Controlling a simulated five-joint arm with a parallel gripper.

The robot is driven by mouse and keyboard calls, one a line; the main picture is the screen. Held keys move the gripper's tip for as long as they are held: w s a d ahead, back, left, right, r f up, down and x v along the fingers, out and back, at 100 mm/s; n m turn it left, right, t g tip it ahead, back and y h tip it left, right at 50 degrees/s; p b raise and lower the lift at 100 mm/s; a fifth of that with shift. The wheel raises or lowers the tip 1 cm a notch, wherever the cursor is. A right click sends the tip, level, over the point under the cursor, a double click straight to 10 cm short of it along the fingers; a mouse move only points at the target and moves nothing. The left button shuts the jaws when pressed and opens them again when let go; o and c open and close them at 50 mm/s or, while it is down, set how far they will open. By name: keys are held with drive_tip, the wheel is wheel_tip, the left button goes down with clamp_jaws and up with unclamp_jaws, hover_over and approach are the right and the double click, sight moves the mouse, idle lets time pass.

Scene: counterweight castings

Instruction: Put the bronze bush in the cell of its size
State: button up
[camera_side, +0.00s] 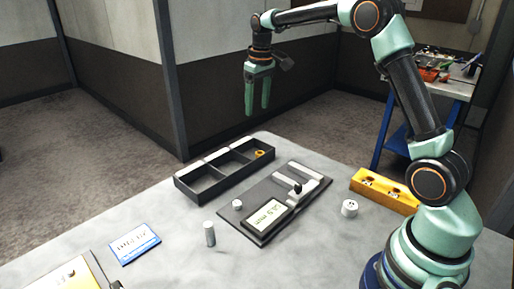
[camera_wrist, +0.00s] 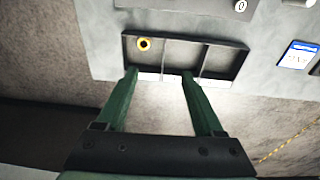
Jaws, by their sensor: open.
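The bronze bush (camera_side: 260,153) is a small gold-orange ring. It lies in the far right cell of a dark three-cell tray (camera_side: 232,178) in the side view. In the wrist view the bush (camera_wrist: 144,44) shows its dark hole, in the left cell of the tray (camera_wrist: 240,66); the other two cells look empty. Pale strips run along one edge of the tray; any marks on them are unreadable. My gripper (camera_side: 257,111) is open and empty, high above the tray with its fingers pointing down. In the wrist view its fingertips (camera_wrist: 159,73) overlap the tray's near edge.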

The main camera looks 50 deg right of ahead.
drive_tip(key=s+a+r+t, duration=0.2)
drive_tip(key=s+a+r, duration=0.5)
drive_tip(key=s, duration=0.3)
drive_tip(key=s+a+f+t, duration=0.1)
drive_tip(key=s+a, duration=0.1)
drive_tip(key=s, duration=0.4)
drive_tip(key=s+a+f+t, duration=0.1)
drive_tip(key=s+a+f, duration=0.1)
drive_tip(key=s, duration=0.4)
drive_tip(key=shift+s+a+f, duration=0.25)
drive_tip(key=shift+s+a, duration=0.05)
drive_tip(key=shift+s, duration=0.05)
